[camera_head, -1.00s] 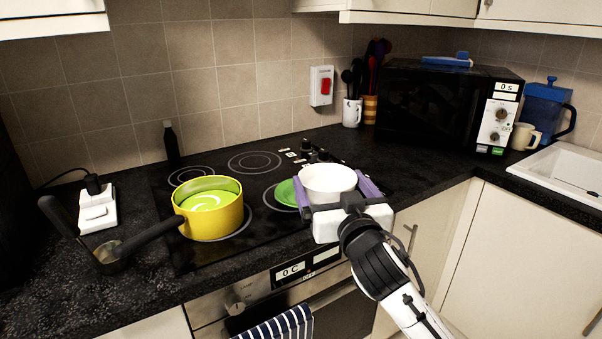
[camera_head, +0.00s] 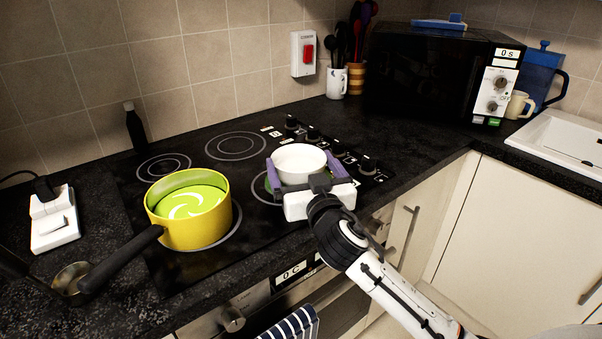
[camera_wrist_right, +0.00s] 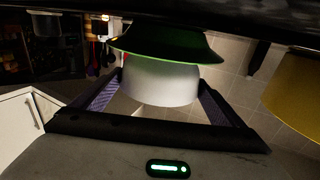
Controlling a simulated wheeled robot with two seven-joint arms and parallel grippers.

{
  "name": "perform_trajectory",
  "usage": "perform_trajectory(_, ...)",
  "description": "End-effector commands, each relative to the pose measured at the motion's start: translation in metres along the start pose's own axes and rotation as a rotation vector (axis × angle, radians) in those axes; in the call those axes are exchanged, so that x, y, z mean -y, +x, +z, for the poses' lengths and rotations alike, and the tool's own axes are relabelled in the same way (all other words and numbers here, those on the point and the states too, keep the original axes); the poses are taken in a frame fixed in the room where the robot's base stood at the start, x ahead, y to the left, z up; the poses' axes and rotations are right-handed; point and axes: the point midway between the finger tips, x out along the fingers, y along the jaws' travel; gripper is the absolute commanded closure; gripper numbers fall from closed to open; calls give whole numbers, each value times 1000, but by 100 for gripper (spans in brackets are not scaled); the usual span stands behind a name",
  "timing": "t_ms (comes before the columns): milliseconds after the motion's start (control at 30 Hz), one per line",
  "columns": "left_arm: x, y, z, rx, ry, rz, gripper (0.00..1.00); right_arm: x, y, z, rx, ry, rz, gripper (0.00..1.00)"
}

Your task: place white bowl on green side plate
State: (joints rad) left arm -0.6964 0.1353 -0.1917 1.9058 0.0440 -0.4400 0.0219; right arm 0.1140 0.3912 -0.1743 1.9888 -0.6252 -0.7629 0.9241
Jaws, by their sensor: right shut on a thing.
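The white bowl (camera_head: 298,158) is upright over the front right hob ring, between the purple fingers of my right gripper (camera_head: 303,168). The gripper is shut on it. My left gripper is not in view.
A yellow pan (camera_head: 185,228) with green inside stands left of the bowl, its black handle pointing front left. Hob knobs (camera_head: 340,150) lie right of the bowl. A black bottle (camera_head: 135,130) and a microwave (camera_head: 430,75) stand at the back.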

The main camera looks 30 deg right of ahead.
Motion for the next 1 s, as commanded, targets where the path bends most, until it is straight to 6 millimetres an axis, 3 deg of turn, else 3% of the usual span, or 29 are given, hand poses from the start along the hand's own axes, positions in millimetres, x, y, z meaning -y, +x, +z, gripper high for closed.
perform_trajectory(100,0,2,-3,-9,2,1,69,0,0,14,-3,-2,-1,35)
perform_trajectory(333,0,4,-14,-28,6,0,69,0,0,15,-3,1,-1,35)
perform_trajectory(500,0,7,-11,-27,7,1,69,0,0,19,-3,1,0,35)
perform_trajectory(533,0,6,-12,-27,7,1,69,0,0,19,-1,0,0,2)
perform_trajectory(567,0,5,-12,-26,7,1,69,0,0,18,-1,0,0,0)
perform_trajectory(867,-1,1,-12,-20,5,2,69,0,0,13,-2,0,0,0)
perform_trajectory(1000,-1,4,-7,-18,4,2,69,1,-20,19,1,2,-2,0)
